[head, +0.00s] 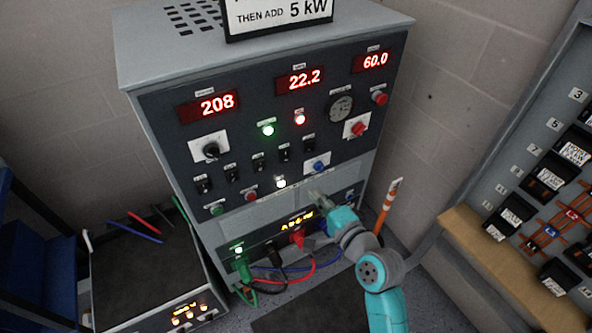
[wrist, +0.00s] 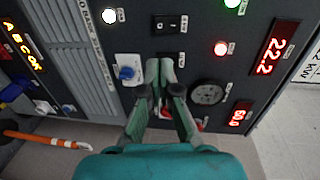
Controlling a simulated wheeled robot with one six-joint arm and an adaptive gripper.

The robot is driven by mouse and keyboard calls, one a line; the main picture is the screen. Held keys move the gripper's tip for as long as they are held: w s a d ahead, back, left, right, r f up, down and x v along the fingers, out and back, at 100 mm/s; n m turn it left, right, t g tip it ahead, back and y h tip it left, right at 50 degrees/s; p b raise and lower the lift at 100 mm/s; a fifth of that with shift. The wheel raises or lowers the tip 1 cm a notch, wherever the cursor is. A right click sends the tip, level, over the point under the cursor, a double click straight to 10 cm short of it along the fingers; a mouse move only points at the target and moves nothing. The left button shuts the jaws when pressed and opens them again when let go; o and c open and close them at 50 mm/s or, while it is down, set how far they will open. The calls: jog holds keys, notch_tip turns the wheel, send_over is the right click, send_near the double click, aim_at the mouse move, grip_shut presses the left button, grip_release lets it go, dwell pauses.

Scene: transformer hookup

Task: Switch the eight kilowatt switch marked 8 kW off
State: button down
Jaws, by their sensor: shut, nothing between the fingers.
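The load cabinet's dark panel carries a row of several black rocker switches. In the head view, the rightmost one (head: 309,144) sits left of the dial and above the blue knob; its neighbour (head: 285,154) is to its left. Their labels are too small to read, so I cannot tell which is marked 8 kW. The wrist view shows one rocker (wrist: 169,25) with I and O marks, clear of my fingers. My gripper (wrist: 161,68) is shut and empty in front of the panel, hiding the patch between blue knob and dial. It shows in the head view (head: 317,197) low before the cabinet.
A blue knob (wrist: 127,72) and a round dial (wrist: 207,93) flank my fingers. Red displays read 208 (head: 217,105), 22.2 (head: 300,79) and 60.0 (head: 374,62). Cables (head: 290,270) hang below; an orange-white post (head: 388,206) stands right of the cabinet.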

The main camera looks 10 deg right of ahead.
aim_at(286, 160)
jog(key=x, duration=1.4)
